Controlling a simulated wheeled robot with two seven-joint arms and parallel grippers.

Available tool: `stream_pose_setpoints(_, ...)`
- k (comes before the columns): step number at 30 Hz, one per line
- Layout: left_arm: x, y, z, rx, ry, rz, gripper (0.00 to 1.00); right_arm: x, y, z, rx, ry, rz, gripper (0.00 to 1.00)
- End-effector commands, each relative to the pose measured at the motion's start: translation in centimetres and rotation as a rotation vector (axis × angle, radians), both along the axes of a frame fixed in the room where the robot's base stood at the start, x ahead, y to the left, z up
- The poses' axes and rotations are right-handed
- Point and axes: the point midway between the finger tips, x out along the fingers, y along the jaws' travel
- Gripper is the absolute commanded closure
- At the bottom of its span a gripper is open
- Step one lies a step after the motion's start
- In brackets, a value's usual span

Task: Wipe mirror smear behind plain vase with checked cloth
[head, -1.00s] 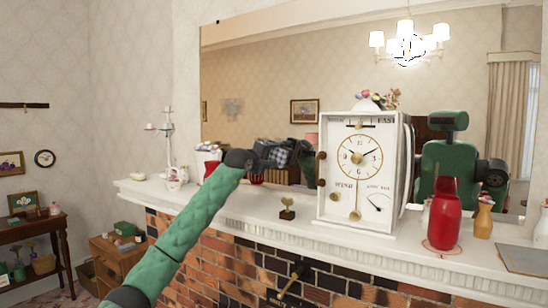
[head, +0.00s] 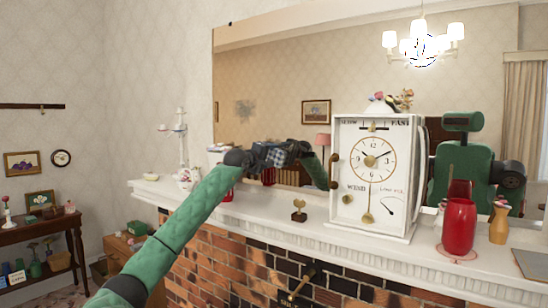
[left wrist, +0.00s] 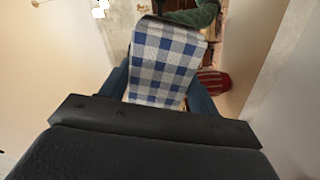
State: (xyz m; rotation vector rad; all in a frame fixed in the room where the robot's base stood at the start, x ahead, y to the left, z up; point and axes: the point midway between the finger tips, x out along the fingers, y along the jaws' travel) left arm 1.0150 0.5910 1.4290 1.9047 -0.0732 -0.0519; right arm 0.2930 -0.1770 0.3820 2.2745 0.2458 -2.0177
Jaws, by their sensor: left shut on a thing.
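My left gripper (head: 291,151) is shut on the blue, white and grey checked cloth (head: 262,153), in front of the lower left part of the mirror (head: 275,70), above the mantel. In the left wrist view the cloth (left wrist: 165,62) spreads out beyond the dark gripper body. I cannot tell whether it touches the glass. A faint grey patch (head: 243,109) shows in the mirror, up and left of the gripper; it may be the smear or a reflection. A plain red vase (head: 458,226) stands at the right. Another red object (head: 229,194) is mostly hidden behind my left arm.
A large white clock (head: 372,180) stands on the mantel (head: 275,208) right of my gripper. A white candle holder (head: 182,150) is at the left end. An orange vase (head: 498,222) is beside the red one.

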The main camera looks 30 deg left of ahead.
Motion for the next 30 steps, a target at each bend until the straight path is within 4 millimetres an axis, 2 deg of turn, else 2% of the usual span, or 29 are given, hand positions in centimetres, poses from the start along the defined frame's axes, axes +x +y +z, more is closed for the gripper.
stream_pose_setpoints(4,0.2,1.1,0.0,0.000,0.001,0.001,0.57,0.0,0.0,0.3,0.000,0.000,0.000,0.64)
stream_pose_setpoints(10,0.3,1.6,0.0,0.000,0.001,0.001,0.57,0.0,0.0,0.4,0.000,0.000,0.000,0.64)
stream_pose_setpoints(21,0.1,1.5,1.9,0.000,-0.001,0.001,0.57,0.0,0.0,1.1,0.000,0.000,0.000,0.64)
stream_pose_setpoints(26,0.1,1.2,1.8,0.000,0.000,0.000,0.57,0.0,0.0,0.8,0.000,0.000,0.000,0.64)
stream_pose_setpoints(30,0.0,0.2,1.7,0.001,0.000,-0.001,0.57,0.0,0.0,0.4,0.000,0.000,0.000,0.64)
